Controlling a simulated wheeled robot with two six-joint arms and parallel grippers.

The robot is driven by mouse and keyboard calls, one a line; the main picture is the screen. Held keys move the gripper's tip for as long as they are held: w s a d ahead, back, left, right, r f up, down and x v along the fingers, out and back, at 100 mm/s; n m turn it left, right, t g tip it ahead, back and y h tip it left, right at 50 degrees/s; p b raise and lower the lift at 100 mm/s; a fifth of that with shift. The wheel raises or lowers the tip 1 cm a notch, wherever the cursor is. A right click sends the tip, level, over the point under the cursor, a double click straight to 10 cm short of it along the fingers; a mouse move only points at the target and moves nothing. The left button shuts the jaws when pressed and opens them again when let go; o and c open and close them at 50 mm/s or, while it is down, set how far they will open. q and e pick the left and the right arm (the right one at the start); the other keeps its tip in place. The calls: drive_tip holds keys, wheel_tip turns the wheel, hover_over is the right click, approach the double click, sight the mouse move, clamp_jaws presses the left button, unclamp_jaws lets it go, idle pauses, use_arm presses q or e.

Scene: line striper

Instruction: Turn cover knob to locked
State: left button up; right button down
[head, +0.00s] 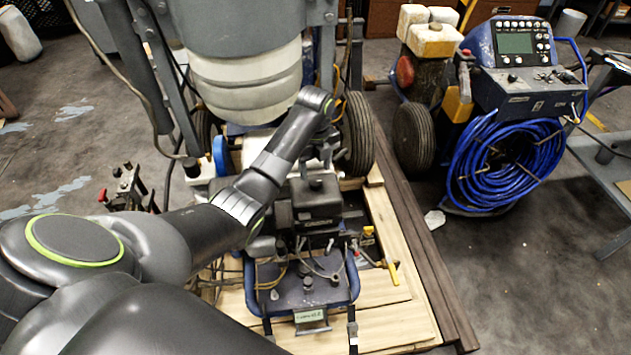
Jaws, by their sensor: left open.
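The line striper (305,215) stands on a wooden pallet, with its dark engine block in the middle of the head view. A small dark knob-like part (316,183) sits on top of the block; I cannot tell if it is the cover knob or how it is turned. My left arm reaches in from the left, and its wrist bends down behind the block. My left gripper (325,155) is open, close above and behind that part. Its fingertips are small and partly hidden, so contact cannot be told. My right gripper is not in view.
A large white and grey tank (247,85) stands just behind the gripper. A yellow-handled valve (393,272) sticks out at the right of the pallet (400,318). A blue machine with a coiled hose (508,165) stands at the right.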

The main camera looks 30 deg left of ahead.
sight(316, 181)
use_arm(q)
drive_tip(key=shift+f, duration=2.3)
drive_tip(key=c, duration=1)
